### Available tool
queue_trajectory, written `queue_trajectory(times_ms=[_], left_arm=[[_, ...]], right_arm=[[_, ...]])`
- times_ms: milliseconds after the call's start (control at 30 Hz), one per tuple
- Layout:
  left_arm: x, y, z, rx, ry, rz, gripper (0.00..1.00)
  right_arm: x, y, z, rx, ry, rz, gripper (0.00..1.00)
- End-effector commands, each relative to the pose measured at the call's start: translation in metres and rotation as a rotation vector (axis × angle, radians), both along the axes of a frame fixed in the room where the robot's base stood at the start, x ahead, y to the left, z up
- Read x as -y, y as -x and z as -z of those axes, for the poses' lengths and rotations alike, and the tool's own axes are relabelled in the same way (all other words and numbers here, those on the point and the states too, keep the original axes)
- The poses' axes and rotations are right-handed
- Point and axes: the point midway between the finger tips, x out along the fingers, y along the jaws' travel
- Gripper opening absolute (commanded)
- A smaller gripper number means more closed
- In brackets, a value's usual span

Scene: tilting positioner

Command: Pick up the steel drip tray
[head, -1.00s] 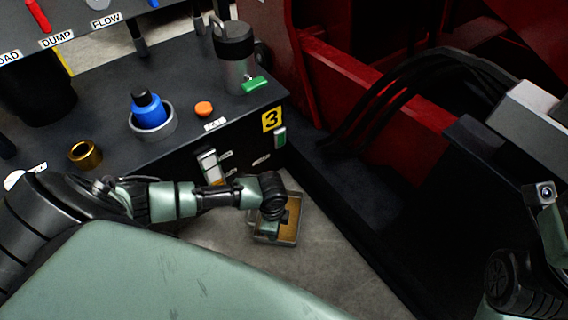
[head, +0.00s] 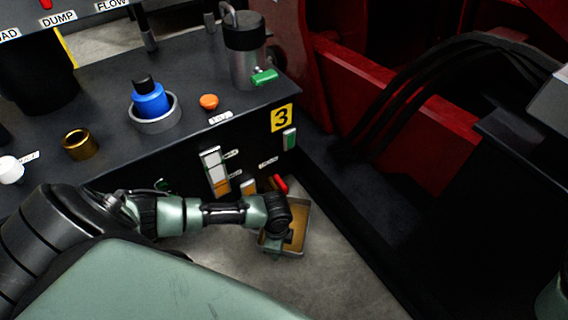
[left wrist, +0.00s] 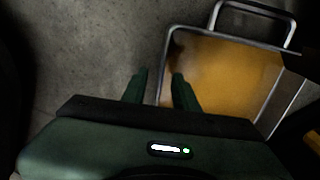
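The steel drip tray (head: 304,226) sits low by the front corner of the dark bench, with amber liquid or a brownish floor inside. In the left wrist view the tray (left wrist: 172,48) has a thin metal rim and a bar handle (left wrist: 256,8) at its far side. My left gripper (head: 277,243) is over the tray's near-left side. In the wrist view its two fingers (left wrist: 160,78) are apart, and the tray's left wall appears between them. I cannot tell how deep they reach. My right gripper is not in view.
A red machine frame (head: 370,90) stands right. Concrete floor (head: 335,275) is clear in front.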

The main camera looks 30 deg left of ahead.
Motion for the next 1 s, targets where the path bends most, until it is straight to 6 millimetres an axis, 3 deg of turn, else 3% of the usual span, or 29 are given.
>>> queue_trajectory(times_ms=[167, 267, 300, 1000], left_arm=[[0.0001, 0.0001, -0.0006, 0.0, 0.0, 0.0, 0.29], [0.0002, 0.0, -0.0006, 0.0, 0.0, 0.0, 0.01], [0.0002, 0.0, -0.0006, 0.0, 0.0, 0.0, 0.0], [0.0005, 0.0002, -0.0006, -0.001, 0.001, 0.0, 0.0]], right_arm=[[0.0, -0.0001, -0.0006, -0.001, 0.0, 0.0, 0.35], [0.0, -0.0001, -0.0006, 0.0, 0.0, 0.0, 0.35], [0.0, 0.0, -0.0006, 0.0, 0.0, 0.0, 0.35], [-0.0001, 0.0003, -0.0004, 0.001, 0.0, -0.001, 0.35]])
